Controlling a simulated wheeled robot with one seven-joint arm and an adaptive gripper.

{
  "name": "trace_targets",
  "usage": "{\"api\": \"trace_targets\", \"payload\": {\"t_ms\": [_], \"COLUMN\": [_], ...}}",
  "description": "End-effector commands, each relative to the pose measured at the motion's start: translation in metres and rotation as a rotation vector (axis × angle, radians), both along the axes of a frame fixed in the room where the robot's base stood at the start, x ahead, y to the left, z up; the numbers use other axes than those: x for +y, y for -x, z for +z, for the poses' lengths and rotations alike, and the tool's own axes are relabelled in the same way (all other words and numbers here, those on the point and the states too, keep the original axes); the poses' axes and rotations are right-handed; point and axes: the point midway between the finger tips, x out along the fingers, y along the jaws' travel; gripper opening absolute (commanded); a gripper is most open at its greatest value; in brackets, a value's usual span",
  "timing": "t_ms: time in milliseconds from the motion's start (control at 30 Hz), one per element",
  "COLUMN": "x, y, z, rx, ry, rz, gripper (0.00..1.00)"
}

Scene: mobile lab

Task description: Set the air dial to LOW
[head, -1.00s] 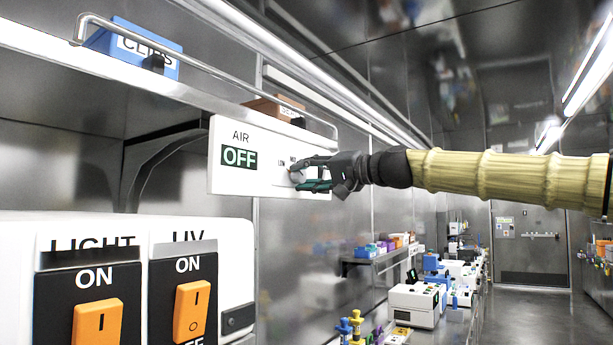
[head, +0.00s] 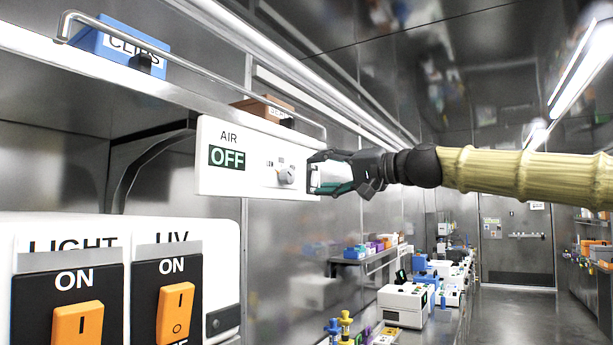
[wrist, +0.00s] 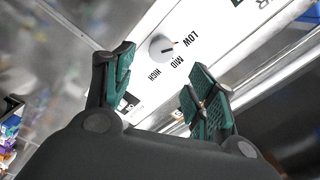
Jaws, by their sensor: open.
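The air dial (head: 286,176) is a small round pale knob on a white panel (head: 240,187) in the head view. The panel's green display (head: 227,157) reads OFF.
A light and UV switch box (head: 221,260) stands at lower left with orange rockers. A shelf with a rail (head: 190,70) above the panel holds a blue clips box (head: 120,48) and a brown box (head: 262,108). Bench instruments (head: 403,304) line the wall; the aisle floor is clear.

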Motion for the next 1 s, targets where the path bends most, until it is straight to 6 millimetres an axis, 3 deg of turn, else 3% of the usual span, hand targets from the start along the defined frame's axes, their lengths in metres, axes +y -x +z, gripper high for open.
{"api": "trace_targets", "payload": {"t_ms": [133,333,1000], "x": [-0.020,-0.034,-0.036], "y": [0.013,0.022,0.023], "z": [0.001,0.000,0.004], "rx": [-0.001,0.000,0.000], "ry": [-0.001,0.000,0.000], "rz": [-0.001,-0.001,-0.001], "gripper": [0.56,0.56,0.56]}}
